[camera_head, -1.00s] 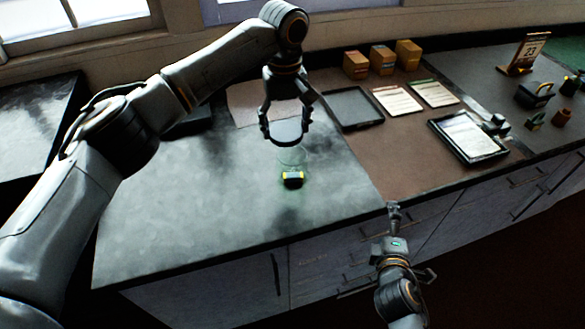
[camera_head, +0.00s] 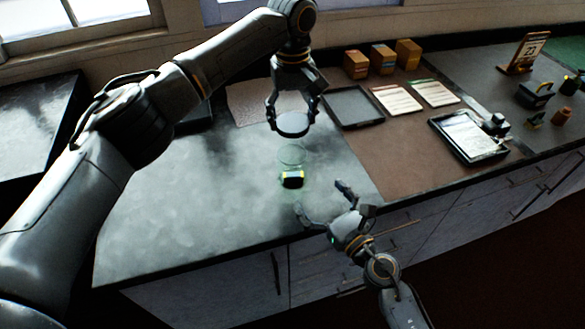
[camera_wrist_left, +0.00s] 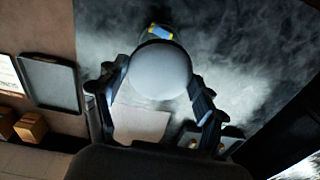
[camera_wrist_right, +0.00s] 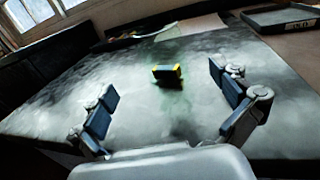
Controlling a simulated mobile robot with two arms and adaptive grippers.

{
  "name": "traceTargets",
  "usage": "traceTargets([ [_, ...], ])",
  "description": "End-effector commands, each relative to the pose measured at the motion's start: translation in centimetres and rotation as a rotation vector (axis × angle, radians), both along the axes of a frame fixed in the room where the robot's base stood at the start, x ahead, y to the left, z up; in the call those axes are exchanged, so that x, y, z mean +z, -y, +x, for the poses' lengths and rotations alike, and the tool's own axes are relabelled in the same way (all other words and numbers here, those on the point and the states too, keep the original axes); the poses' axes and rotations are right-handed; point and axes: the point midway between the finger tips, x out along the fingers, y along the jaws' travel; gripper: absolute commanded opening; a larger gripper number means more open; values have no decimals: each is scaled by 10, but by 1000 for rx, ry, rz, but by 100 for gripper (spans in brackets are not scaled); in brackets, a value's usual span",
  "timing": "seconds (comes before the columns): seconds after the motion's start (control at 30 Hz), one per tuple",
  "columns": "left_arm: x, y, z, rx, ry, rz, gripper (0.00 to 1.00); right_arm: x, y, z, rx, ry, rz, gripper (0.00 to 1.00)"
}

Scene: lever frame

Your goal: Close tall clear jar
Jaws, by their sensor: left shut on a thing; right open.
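The tall clear jar (camera_head: 292,160) stands upright on the dark counter, its glass barely visible, with a yellow and black object (camera_head: 292,180) at its base. In the left wrist view the lid (camera_wrist_left: 160,70) looks pale and hides most of the jar. My right gripper (camera_head: 320,200) is open and empty at the counter's front edge. In the right wrist view the jar's yellow and black object (camera_wrist_right: 167,74) shows between its spread fingers.
The counter (camera_head: 190,200) is clear left of the jar. Behind and to the right are a black tray (camera_head: 353,107), printed sheets (camera_head: 397,100), brown boxes (camera_head: 382,60) and a tablet-like tray (camera_head: 466,136). A pale mat (camera_head: 245,100) lies behind the jar.

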Motion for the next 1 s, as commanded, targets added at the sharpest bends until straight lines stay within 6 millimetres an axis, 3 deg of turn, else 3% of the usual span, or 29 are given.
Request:
traceTargets([
  [0.27,0,0,0,0,0,0,51,1,-11,20,-2,2,5,100],
  [0.7,0,0,0,0,0,0,51,0,-51,88,-4,-2,6,100],
  [1.0,0,0,0,0,0,0,51,0,-61,103,-2,-2,3,100],
])
